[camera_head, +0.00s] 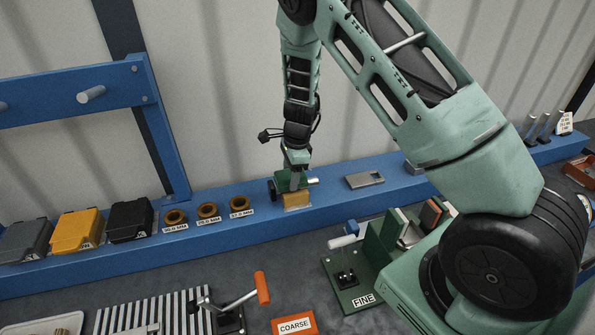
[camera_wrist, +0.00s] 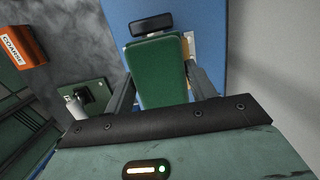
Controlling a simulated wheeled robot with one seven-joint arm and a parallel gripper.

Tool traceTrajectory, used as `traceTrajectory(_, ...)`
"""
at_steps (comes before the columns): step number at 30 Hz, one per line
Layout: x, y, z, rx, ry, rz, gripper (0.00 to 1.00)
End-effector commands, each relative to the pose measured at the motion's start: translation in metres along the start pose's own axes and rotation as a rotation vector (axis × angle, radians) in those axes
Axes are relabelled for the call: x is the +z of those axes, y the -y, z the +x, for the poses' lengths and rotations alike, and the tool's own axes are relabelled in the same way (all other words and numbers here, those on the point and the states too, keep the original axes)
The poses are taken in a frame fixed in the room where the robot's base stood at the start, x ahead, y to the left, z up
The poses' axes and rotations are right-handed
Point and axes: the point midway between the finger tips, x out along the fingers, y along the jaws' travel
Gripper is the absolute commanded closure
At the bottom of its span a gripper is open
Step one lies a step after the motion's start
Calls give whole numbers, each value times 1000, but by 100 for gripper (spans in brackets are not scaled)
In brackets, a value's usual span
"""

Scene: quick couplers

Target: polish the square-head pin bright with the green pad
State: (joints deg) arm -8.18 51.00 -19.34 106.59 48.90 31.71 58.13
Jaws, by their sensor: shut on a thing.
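My gripper (camera_head: 294,181) is shut on the green pad (camera_wrist: 160,75), which fills the space between the fingers in the wrist view. In the head view the pad (camera_head: 283,181) is small and partly covered by the fingers. It is low over a tan block (camera_head: 297,201) on the blue ledge. A pin seems to lie across this block: a dark squarish head (camera_head: 272,190) shows left of the pad and a bright metal end (camera_head: 313,181) right of it. The dark head (camera_wrist: 151,24) also shows beyond the pad in the wrist view. The pin's middle is hidden, so contact cannot be told.
Brass rings (camera_head: 208,211) and lidded bins (camera_head: 77,231) stand left on the blue ledge; a flat metal plate (camera_head: 365,180) lies right. In front are a red-handled clamp (camera_head: 262,288), an orange COARSE block (camera_head: 294,325) and a FINE stand (camera_head: 362,300).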

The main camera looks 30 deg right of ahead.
Motion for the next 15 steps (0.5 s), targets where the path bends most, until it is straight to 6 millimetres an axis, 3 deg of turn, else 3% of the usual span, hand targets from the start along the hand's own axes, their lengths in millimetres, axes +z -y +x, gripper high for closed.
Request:
traceTrajectory(6,7,0,2,1,1,0,62)
traceTrajectory(15,-14,-1,-2,2,1,3,62)
